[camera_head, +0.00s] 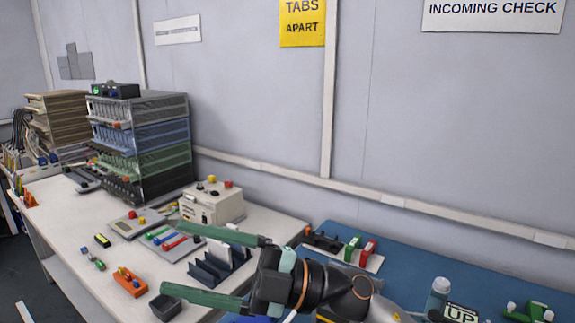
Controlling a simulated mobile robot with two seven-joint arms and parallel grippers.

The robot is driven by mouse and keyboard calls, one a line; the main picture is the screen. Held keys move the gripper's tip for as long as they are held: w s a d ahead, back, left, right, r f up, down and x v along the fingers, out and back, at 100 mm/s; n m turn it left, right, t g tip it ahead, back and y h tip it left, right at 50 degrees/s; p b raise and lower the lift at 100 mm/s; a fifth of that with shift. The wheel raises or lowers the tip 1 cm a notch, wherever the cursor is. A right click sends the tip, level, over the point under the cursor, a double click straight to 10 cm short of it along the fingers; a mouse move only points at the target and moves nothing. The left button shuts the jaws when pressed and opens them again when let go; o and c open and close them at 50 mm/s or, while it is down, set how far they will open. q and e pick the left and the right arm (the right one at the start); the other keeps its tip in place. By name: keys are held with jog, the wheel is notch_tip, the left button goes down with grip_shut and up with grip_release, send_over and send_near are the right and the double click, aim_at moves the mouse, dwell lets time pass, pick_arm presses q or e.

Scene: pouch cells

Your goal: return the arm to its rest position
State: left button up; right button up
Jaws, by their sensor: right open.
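My right gripper (176,258) reaches in from the lower right. Its two long green fingers point left and are spread wide apart, with nothing held between them. In the picture the fingers frame a dark slotted rack (212,272), which holds a pale flat piece (219,251). I cannot tell how high the fingers are above the bench. My right wrist, dark with a copper-coloured ring, lies over the edge between the white bench (75,222) and the blue mat (420,262). My left gripper is not in view.
A beige box (212,203) with knobs stands behind the upper finger. A small dark bin (165,307) sits by the lower fingertip. Stacked racks (140,140) stand at the back left.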

jog(key=w+d+m+t+h, duration=0.2)
jog(key=w+d+m+t, duration=0.25)
jog(key=m+t, duration=0.4)
jog(key=w+d+m+t+h, duration=0.1)
jog(key=w+d+m+t, duration=0.3)
jog(key=m+t, duration=0.5)
jog(key=w+d+f+m+t+h, duration=0.2)
jog(key=d+f+m+t+h, duration=0.2)
jog(key=d+f+m+h, duration=0.45)
jog(key=s+d+f+m+g+h, duration=0.25)
jog(key=d+f+h, duration=0.2)
jog(key=f, duration=0.35)
jog(key=s+d+f+m+g+h, duration=0.1)
jog(key=s+d+f+g+h, duration=0.15)
jog(key=d+f+h, duration=0.35)
jog(key=s+d+f+g, duration=0.3)
jog(key=s+f+g, duration=0.3)
jog(key=s+f, duration=0.4)
jog(key=s+d+f+g, duration=0.2)
jog(key=s+f+g, duration=0.45)
jog(key=s, duration=0.55)
jog(key=w+a+f+t+y, duration=0.2)
jog(key=w+a+f+t, duration=0.2)
jog(key=f, duration=0.7)
jog(key=shift+w+t+y, duration=0.2)
jog(key=shift+t+y, duration=0.2)
jog(key=shift+t, duration=0.8)
